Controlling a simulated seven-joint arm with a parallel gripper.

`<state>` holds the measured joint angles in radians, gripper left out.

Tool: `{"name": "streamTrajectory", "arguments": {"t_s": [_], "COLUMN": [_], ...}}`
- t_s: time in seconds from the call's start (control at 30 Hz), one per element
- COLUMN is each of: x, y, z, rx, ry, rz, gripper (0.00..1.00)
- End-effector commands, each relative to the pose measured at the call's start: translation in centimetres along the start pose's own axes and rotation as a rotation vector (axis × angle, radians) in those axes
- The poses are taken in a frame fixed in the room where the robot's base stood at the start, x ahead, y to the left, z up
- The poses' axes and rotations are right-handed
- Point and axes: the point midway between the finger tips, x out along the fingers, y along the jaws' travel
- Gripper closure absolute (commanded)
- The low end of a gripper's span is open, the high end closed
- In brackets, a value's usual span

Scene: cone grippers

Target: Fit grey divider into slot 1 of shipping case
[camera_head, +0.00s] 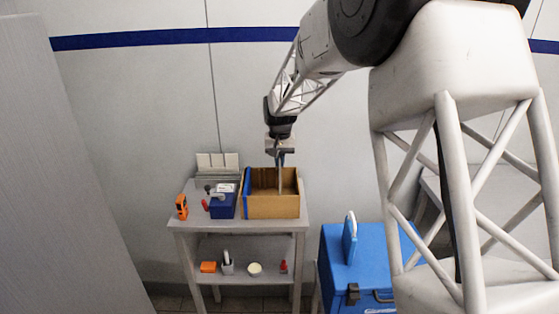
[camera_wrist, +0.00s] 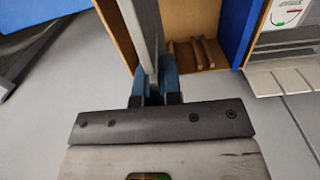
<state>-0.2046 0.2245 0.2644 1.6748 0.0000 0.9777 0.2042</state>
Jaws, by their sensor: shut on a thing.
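The shipping case (camera_head: 272,211) is an open brown box on the table top; in the wrist view its wooden wall (camera_wrist: 117,33) and inner ribs show. My gripper (camera_head: 281,152) is above the case, its blue fingers shut on the grey divider (camera_head: 280,180). The divider hangs upright, its lower part inside or just over the case; I cannot tell whether it sits in a slot. In the wrist view the divider (camera_wrist: 140,25) runs away from my fingers (camera_wrist: 155,88). A blue panel (camera_head: 248,190) stands along the case's left side. Slot numbers are not readable.
Left of the case are a blue box (camera_head: 222,207), an orange device (camera_head: 182,206) and a small red item. Light panels (camera_head: 217,162) stand in a rack behind. The lower shelf (camera_head: 245,250) holds small items. A blue cooler (camera_head: 365,255) stands to the right.

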Motion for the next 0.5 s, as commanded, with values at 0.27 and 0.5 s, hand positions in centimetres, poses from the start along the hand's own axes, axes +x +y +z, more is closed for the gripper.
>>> {"name": "streamTrajectory", "arguments": {"t_s": [0.27, 0.5], "x": [0.31, 0.56], "y": [0.0, 0.0], "z": [0.0, 0.0], "rx": [0.0, 0.0], "ry": [0.0, 0.0], "rz": [0.0, 0.0], "gripper": [1.0, 1.0]}}
